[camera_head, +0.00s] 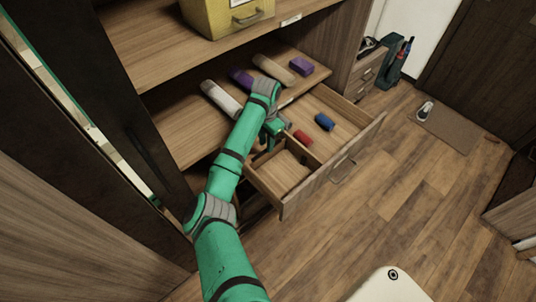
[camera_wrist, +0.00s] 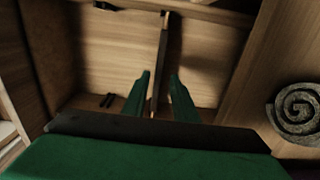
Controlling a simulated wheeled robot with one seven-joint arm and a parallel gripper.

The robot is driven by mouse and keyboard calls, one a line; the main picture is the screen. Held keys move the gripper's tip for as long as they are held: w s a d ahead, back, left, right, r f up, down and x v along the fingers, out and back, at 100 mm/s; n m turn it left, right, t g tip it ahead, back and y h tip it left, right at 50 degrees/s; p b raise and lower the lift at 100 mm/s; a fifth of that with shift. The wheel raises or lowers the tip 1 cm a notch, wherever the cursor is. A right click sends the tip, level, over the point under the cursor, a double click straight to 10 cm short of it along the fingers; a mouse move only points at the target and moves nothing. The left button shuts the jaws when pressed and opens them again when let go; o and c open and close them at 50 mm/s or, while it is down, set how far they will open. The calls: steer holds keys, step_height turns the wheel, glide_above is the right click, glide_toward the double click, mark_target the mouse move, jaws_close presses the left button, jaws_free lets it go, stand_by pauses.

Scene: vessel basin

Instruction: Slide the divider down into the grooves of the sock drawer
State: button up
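The sock drawer (camera_head: 333,170) is pulled out below the shelf, with a small compartment at its left end. In the wrist view a thin board, which looks like the divider (camera_wrist: 162,50), stands edge-on between the fingers of my gripper (camera_wrist: 160,78). The green fingers are apart, one on each side of the board, with a gap visible on both sides. In the head view my gripper (camera_head: 270,138) is over the left part of the drawer, and my wrist hides much of that area. Whether the board sits in grooves cannot be told.
A red roll (camera_head: 303,137) and a blue roll (camera_head: 324,121) lie in the drawer's larger section. A grey spiral roll (camera_wrist: 298,112) is right in the wrist view.

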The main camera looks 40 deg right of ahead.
mark_target(267, 161)
steer(key=shift+s+f, duration=0.1)
steer(key=shift+f, duration=3.65)
jaws_close()
